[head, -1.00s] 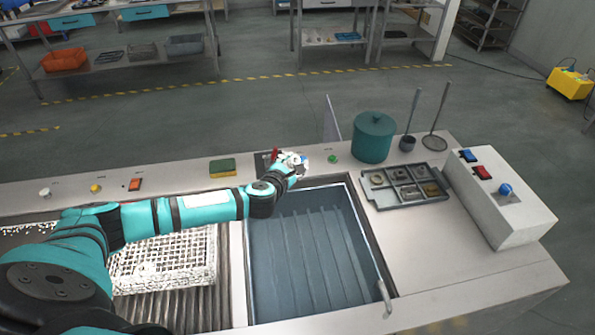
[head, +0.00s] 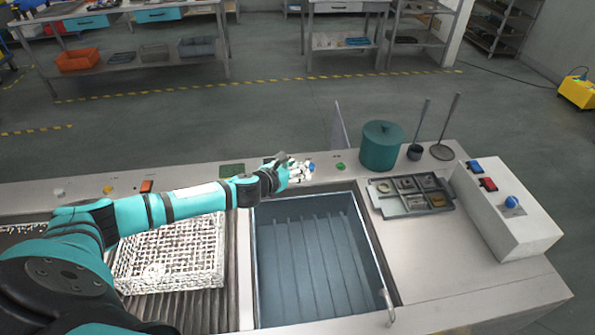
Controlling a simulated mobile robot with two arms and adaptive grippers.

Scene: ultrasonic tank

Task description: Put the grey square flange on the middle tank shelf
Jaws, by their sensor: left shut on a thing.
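My left arm reaches in from the left across the white wire basket. My left gripper (head: 300,172) is over the far rim area of the tank, near the back panel. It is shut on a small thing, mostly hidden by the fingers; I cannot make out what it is. The tank (head: 310,270) is open and blue-grey, with several parallel ridges inside. I cannot tell which part is the middle shelf. A grey compartment tray (head: 391,212) right of the tank holds several small metal parts, too small to name surely. My right gripper is not in view.
A white wire basket (head: 185,255) stands left of the tank. A teal lidded pot (head: 381,146) and a control box (head: 505,210) with coloured switches stand to the right. A tank handle (head: 387,303) is at the front right corner.

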